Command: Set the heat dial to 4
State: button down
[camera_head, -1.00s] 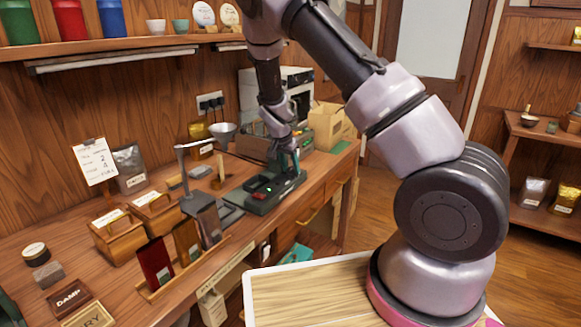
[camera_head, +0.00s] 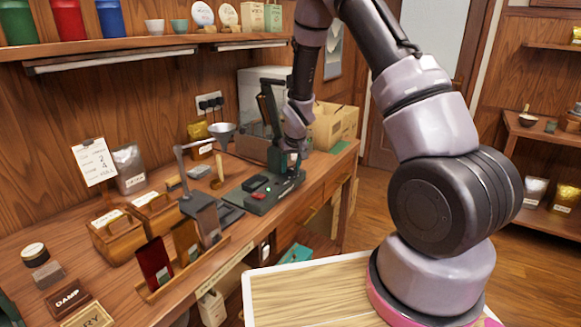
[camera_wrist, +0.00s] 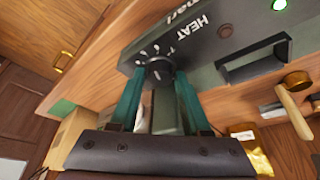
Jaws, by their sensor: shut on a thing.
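The dark green heat-sealing device (camera_head: 262,198) lies on the counter, with a green light and a red part on top; a dark green upright arm (camera_head: 267,108) stands behind it. My gripper (camera_head: 291,162) is at the device's right end. In the wrist view its teal fingers (camera_wrist: 159,80) are shut on the dial. I cannot read which number the dial points to.
Left of the device stand a grey stand (camera_head: 203,215), wooden boxes (camera_head: 117,232) and a handwritten card (camera_head: 93,162). Cardboard boxes (camera_head: 328,128) stand right of my gripper. A wood-topped surface (camera_head: 300,290) is in front of the counter.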

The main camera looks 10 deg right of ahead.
jog(key=n, duration=0.2)
jog(key=n+y, duration=0.1)
jog(key=n, duration=0.1)
jog(key=n+y, duration=0.1)
jog(key=n, duration=0.1)
jog(key=shift+d+g, duration=0.3)
jog(key=shift+g, duration=0.1)
jog(key=n, duration=0.3)
jog(key=n+g+y, duration=0.1)
jog(key=n, duration=0.2)
jog(key=shift+w+g+y, duration=0.1)
jog(key=shift+g+y, duration=0.2)
jog(key=shift+c, duration=1.9)
grip_release()
jog(key=shift+f, duration=0.1)
jog(key=shift+r, duration=0.2)
